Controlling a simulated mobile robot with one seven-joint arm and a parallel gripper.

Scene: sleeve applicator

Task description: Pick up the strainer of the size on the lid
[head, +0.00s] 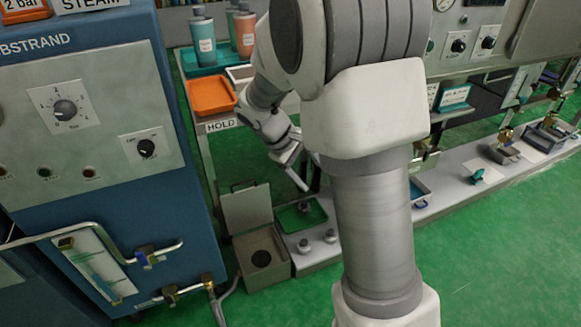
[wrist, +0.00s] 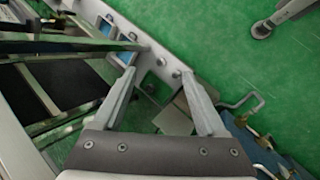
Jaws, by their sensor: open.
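Two small grey pieces, perhaps strainers, stand apart on the grey ledge, the left one (head: 303,246) and the right one (head: 331,236). A third grey piece (head: 304,207) sits on a green tray (head: 288,222). To the left is an open grey box (head: 278,272) with its lid (head: 246,209) raised; I can read no size on the lid. A dark round disc (head: 261,258) lies in the box. My gripper (wrist: 158,72) is open and empty, above the ledge; the pieces show small between its fingers. In the head view my arm hides part of the ledge.
A blue cabinet (head: 95,120) with a pipe and valve handle (head: 146,255) stands left of the box. A rack with a HOLD label (head: 221,125) and an orange tray (head: 210,97) stands behind. Clamps and small trays line the ledge rightward. The green floor in front is clear.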

